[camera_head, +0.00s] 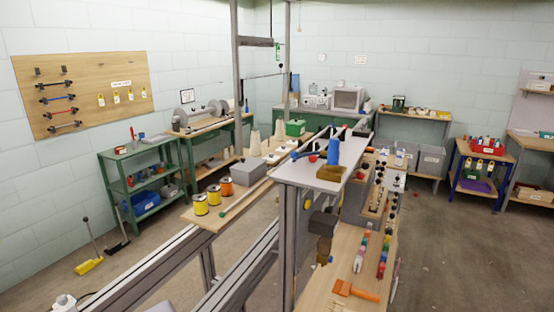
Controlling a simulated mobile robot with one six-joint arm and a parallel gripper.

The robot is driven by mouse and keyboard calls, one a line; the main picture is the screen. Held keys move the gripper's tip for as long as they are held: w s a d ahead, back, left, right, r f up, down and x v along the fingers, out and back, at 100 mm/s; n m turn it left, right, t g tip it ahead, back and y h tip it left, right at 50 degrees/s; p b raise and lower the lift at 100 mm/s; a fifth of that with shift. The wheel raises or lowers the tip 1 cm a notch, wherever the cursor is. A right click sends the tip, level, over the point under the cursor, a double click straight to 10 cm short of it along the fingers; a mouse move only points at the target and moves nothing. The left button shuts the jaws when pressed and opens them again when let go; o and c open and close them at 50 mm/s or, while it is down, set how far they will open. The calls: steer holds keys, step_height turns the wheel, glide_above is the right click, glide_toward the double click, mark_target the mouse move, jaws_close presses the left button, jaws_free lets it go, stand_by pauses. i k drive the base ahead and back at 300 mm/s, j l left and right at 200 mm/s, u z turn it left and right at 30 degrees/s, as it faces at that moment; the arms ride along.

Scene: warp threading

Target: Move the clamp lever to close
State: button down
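I cannot pick out the clamp lever with certainty at this size. Small dark levers and a red knob (313,158) show on and around the grey raised shelf (290,175) of the machine in the middle. I cannot tell whether any lever is open or closed. My gripper is not recognisable in this view.
A wooden bench with an orange-handled tool (355,291) and coloured pieces stands front right. Yellow and orange spools (214,195) and a grey box (248,172) stand on the long board. A green shelf (140,175) stands left. Open floor (465,250) lies to the right.

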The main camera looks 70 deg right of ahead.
mark_target(365, 165)
steer(key=z, duration=0.45)
steer(key=k+l+z, duration=0.1)
steer(key=z, duration=0.35)
steer(key=l+z, duration=0.15)
steer(key=z, duration=0.25)
steer(key=k+l+z, duration=0.1)
steer(key=z, duration=0.35)
steer(key=l+z, duration=0.1)
steer(key=z, duration=0.35)
steer(key=l+z, duration=0.15)
steer(key=z, duration=0.3)
